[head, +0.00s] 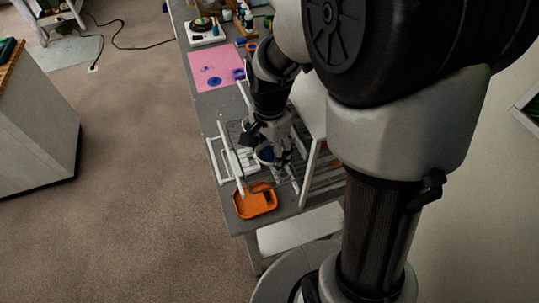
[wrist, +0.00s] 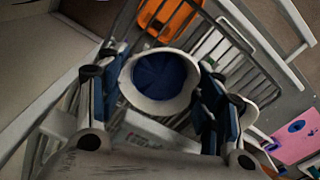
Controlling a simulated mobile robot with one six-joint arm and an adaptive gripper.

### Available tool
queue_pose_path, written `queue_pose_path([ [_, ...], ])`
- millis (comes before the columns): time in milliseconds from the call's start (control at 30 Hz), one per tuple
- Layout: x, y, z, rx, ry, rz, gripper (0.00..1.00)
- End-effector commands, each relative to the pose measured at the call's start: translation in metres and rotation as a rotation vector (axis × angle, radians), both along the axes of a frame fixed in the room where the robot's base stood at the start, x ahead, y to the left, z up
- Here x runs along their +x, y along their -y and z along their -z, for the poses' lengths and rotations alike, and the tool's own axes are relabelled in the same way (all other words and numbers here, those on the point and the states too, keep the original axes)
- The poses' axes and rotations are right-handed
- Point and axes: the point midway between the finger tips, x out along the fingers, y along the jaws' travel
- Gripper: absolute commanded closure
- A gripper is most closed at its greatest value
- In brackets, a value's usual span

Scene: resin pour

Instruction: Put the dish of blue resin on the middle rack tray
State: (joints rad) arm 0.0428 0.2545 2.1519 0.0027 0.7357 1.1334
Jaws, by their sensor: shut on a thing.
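The dish of blue resin (wrist: 160,78) is a white round cup with dark blue inside. In the wrist view it sits between the two fingers of my gripper (wrist: 158,64), which is shut on it. In the head view the dish (head: 265,154) shows as a small blue spot beside my gripper (head: 274,158), within the rack's outline. The rack (head: 313,163) has a white frame and dark wire trays. Its wires (wrist: 240,62) show beyond the dish in the wrist view. I cannot tell which tray level the dish is at, or whether it touches one.
An orange tray (head: 243,207) lies at the table's near end, in front of the rack; it also shows in the wrist view (wrist: 180,22). A pink mat (head: 205,62) with blue spots lies farther back. White rack posts stand close around my gripper.

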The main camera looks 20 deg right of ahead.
Motion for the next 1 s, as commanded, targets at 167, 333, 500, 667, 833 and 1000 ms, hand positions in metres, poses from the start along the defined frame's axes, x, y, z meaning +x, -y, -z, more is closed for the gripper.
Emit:
queue_pose_path([
  [167,0.0002,-0.0004,0.0183,0.000,0.000,0.000,0.65],
  [333,0.0004,-0.0006,0.0169,-0.001,0.001,0.000,0.65],
  [500,0.0004,-0.0005,0.0214,0.000,0.001,0.000,0.39],
  [667,0.0004,-0.0006,0.0203,0.000,0.001,0.000,0.28],
  [833,0.0004,-0.0006,0.0202,0.000,0.001,0.000,0.20],
  [1000,0.0004,-0.0006,0.0202,-0.001,0.001,0.000,0.20],
])
